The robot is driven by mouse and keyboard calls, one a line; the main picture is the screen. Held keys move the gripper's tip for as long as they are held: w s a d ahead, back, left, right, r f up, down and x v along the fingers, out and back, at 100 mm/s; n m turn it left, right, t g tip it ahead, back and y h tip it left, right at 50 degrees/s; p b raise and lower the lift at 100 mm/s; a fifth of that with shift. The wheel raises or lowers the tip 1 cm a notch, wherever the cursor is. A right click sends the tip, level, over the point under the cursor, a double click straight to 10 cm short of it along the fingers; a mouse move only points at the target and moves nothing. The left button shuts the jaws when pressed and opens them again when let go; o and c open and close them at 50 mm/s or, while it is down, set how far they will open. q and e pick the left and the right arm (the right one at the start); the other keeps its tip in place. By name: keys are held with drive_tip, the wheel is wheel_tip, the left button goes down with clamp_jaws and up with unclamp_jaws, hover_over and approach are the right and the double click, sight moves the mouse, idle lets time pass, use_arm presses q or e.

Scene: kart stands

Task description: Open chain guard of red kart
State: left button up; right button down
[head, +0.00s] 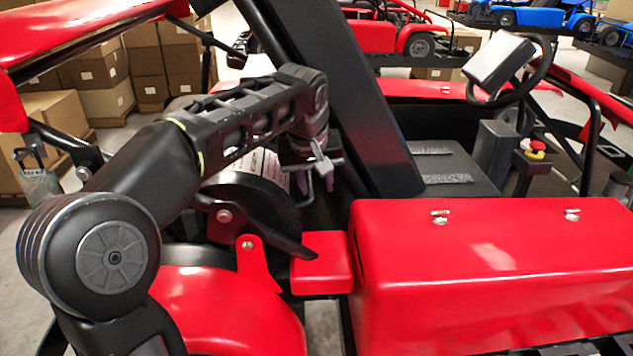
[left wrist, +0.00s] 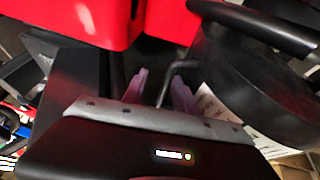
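The red kart fills the head view. Its large red box-shaped cover (head: 490,270) is at the lower right, with two small metal fittings on top. A smaller red block (head: 322,262) sits left of it. I cannot tell for certain which part is the chain guard. My left gripper (head: 308,185) hangs beside the dark slanted beam, its fingers mostly hidden by my wrist. In the left wrist view my left gripper (left wrist: 160,90) has its two pale purple fingers apart. A thin bent dark rod (left wrist: 170,78) shows between them; contact is unclear. My right gripper is not in view.
A thick dark beam (head: 335,95) slants just right of my left gripper. A black wheel-like part (head: 250,205) is below my forearm. A grey seat (head: 450,170) and steering wheel are at the right. Cardboard boxes (head: 105,85) and other karts stand behind.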

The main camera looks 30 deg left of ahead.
use_arm(q)
drive_tip(key=v, duration=0.7)
drive_tip(key=shift+r+b, duration=0.3)
drive_tip(key=shift+r, duration=0.05)
drive_tip(key=shift+s+d, duration=0.1)
drive_tip(key=shift+s, duration=0.05)
idle(0.4)
